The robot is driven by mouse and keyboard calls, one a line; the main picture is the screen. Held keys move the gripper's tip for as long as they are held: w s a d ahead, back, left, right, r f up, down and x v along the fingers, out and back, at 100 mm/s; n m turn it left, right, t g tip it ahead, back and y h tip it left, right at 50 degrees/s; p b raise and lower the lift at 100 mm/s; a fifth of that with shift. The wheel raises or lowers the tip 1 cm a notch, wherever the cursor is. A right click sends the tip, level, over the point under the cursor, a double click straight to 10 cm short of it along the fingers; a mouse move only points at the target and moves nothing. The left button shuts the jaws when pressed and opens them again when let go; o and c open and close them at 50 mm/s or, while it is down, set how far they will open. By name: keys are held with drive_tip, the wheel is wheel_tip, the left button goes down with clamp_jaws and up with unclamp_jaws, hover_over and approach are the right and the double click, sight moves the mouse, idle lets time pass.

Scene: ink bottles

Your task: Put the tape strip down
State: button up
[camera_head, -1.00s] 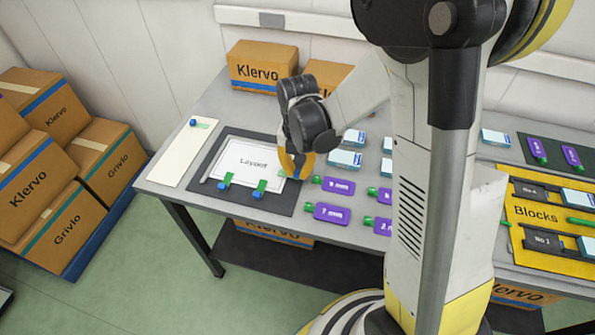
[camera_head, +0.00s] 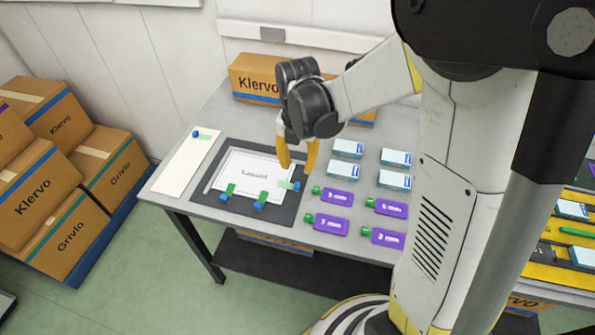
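A pale green tape strip (camera_head: 287,184) with a blue end lies at the right edge of the white "Layout" sheet (camera_head: 250,181), partly over the dark mat (camera_head: 232,145). Two darker green strips with blue ends, a left one (camera_head: 228,191) and a right one (camera_head: 262,199), lie across the sheet's front edge. My gripper (camera_head: 298,167) is above the mat's right part, close over the pale strip. Its two yellow fingers are spread apart, with nothing visible between them. A small gap appears between the fingers and the strip.
A cream board (camera_head: 182,170) with another strip (camera_head: 202,134) lies to the left. White-blue boxes (camera_head: 348,148) and purple tags (camera_head: 333,224) stand close to the mat's right. Klervo cartons (camera_head: 254,82) are at the back. My arm hides part of the table's right side.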

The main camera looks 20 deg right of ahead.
drive_tip(key=s+r+m+t, duration=0.3)
drive_tip(key=s+r+m, duration=0.3)
drive_tip(key=m, duration=0.8)
drive_tip(key=s+r+m+t+p, duration=0.1)
drive_tip(key=s+r+m+t, duration=0.3)
drive_tip(key=r+m, duration=0.5)
drive_tip(key=s+m, duration=0.2)
drive_tip(key=m, duration=0.3)
drive_tip(key=shift+s+m, duration=0.35)
drive_tip(key=shift+m, duration=0.05)
